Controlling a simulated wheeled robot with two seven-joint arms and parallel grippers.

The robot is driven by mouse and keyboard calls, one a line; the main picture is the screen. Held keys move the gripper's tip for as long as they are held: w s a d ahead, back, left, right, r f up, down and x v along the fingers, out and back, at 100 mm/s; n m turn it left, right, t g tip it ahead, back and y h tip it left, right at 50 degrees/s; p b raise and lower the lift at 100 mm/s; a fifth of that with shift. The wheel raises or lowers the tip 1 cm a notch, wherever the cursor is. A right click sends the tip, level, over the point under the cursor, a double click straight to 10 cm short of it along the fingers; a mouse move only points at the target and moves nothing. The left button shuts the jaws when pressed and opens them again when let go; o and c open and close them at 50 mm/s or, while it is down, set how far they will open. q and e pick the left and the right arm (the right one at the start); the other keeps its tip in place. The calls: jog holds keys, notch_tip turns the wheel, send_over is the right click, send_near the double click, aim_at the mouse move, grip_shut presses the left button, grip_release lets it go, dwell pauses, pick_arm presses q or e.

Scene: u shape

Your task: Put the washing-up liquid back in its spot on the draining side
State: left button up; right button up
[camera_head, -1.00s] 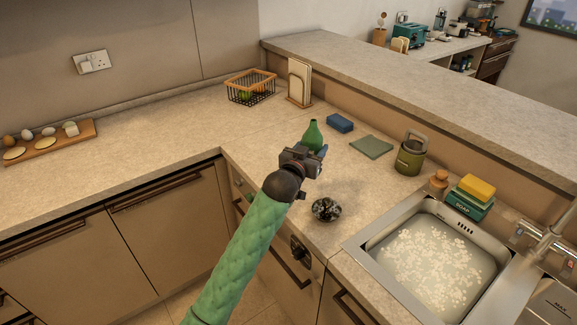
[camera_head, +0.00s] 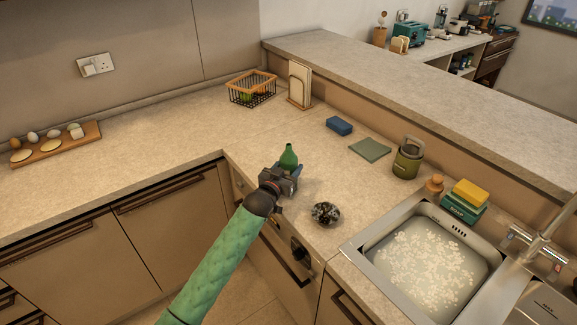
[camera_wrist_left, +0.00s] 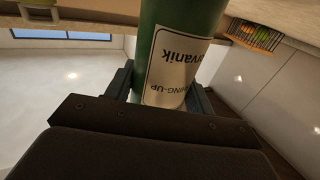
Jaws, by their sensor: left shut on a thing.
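The washing-up liquid is a green bottle (camera_head: 288,157) with a narrow neck, seen upright above my left gripper (camera_head: 285,178) in the head view. My left gripper is shut on it. In the left wrist view the bottle (camera_wrist_left: 178,60) fills the middle between the fingers, and its white label reads upside down, with "WASHING-UP" partly covered. The gripper hides its lower part in the head view, so I cannot tell whether its base touches the worktop. The sink (camera_head: 372,262) is at the right, full of foamy water. My right gripper is not in view.
A dark scrubber (camera_head: 325,214) lies right of the gripper. A blue sponge (camera_head: 339,126), a green cloth (camera_head: 370,149), a green canister (camera_head: 407,160), and a teal soap box (camera_head: 463,209) under a yellow sponge (camera_head: 470,191) stand along the back.

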pick_arm(q)
jog(key=shift+f, duration=0.15)
jog(key=shift+f, duration=0.1)
jog(key=o, duration=1.2)
